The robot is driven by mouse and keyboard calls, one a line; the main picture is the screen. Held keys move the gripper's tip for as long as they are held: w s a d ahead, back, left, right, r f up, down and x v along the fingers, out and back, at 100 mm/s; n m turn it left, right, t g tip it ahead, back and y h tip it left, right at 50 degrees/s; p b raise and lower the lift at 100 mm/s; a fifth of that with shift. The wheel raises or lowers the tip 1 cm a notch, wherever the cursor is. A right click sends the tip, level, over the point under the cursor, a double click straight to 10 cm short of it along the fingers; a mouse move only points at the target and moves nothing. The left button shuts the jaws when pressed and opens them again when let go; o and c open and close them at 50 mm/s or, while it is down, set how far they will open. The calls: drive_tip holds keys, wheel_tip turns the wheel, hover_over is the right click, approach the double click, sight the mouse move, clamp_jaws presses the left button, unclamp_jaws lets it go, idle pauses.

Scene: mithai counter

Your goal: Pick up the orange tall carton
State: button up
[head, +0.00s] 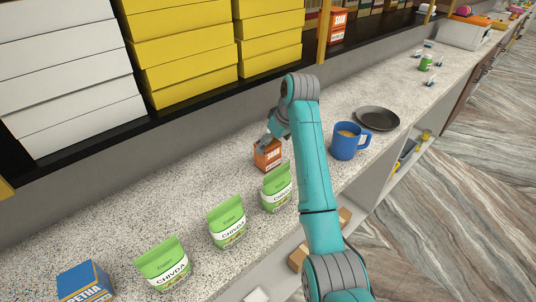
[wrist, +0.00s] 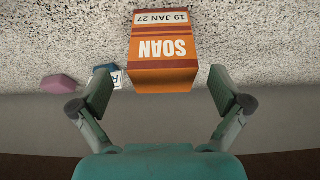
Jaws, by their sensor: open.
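The orange carton (head: 267,155) marked SOAN stands on the speckled counter in the head view, under the end of my arm. In the wrist view the carton (wrist: 164,48) appears upside down, with SOAN and a date label showing. My gripper (wrist: 162,84) is open, with one finger on each side of the carton's lower picture edge and a clear gap to both. In the head view my gripper (head: 265,144) is partly hidden behind the wrist and overlaps the carton's top. A second orange SOAN carton (head: 338,27) stands on the back shelf.
Green CHIVDA pouches (head: 277,187) stand left and in front of the carton. A blue mug (head: 345,141) and a dark plate (head: 378,118) are to its right. A blue PETHA box (head: 85,281) is at front left. Yellow boxes (head: 190,50) fill the shelf behind.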

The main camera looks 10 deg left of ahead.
drive_tip(key=shift+x, duration=2.7)
drive_tip(key=shift+a, duration=0.15)
drive_tip(key=shift+s, duration=0.1)
drive_tip(key=c, duration=1.3)
